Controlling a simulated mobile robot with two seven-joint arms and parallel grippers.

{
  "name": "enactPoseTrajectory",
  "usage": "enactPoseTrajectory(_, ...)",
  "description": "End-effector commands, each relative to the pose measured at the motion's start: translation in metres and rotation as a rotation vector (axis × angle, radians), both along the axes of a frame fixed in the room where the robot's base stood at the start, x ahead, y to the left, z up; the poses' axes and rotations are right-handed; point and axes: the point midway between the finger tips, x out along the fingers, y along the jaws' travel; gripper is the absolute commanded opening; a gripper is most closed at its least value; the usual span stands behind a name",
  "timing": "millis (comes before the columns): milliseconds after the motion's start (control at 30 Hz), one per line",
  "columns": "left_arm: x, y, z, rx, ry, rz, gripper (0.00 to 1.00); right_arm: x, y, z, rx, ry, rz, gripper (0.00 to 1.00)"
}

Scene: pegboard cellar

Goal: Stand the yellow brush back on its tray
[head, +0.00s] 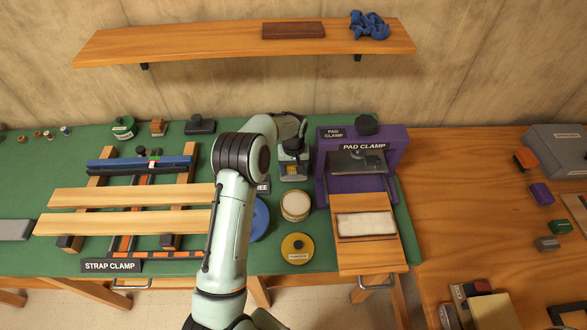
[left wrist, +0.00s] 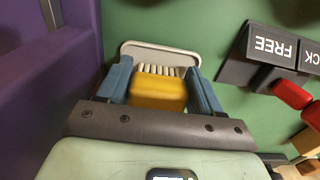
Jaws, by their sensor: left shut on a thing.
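My left gripper (head: 293,172) is over the green mat, just left of the purple pad clamp. In the left wrist view its two blue fingers (left wrist: 158,90) are shut on the yellow brush (left wrist: 158,91), one on each side of the yellow block. The brush's pale bristles (left wrist: 158,71) point toward the pale tray (left wrist: 155,50), whose raised rim shows just beyond them. I cannot tell whether the bristles touch the tray. In the head view my wrist mostly hides the brush and the tray. My right gripper is not in view.
The purple pad clamp (head: 379,187) stands close on the right. A "FREE" sign (left wrist: 272,45) and red pieces (left wrist: 293,94) lie on the other side. A round pale-topped tin (head: 295,206) and a yellow tin (head: 297,248) stand nearer the front. The strap clamp's planks (head: 125,196) lie left.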

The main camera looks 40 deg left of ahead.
Motion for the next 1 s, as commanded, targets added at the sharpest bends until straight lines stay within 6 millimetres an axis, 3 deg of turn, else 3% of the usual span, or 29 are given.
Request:
enactPoseTrajectory(33,0.0,0.0,-0.003,0.0,0.001,0.0,0.37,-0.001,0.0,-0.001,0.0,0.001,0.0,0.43)
enactPoseTrajectory(67,0.0,0.0,-0.003,0.0,0.001,0.0,0.69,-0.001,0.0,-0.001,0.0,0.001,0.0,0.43)
enactPoseTrajectory(133,0.0,0.0,-0.002,-0.001,0.001,0.0,0.91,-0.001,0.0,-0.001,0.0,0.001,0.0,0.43)
enactPoseTrajectory(433,0.0,0.0,-0.001,0.0,0.0,0.0,0.91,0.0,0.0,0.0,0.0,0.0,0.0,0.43)
enactPoseTrajectory(567,0.0,0.0,0.009,0.001,-0.001,0.0,0.91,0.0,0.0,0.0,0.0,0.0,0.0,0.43)
enactPoseTrajectory(1000,0.001,0.0,0.098,0.0,-0.004,0.0,0.91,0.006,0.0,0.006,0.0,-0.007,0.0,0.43)
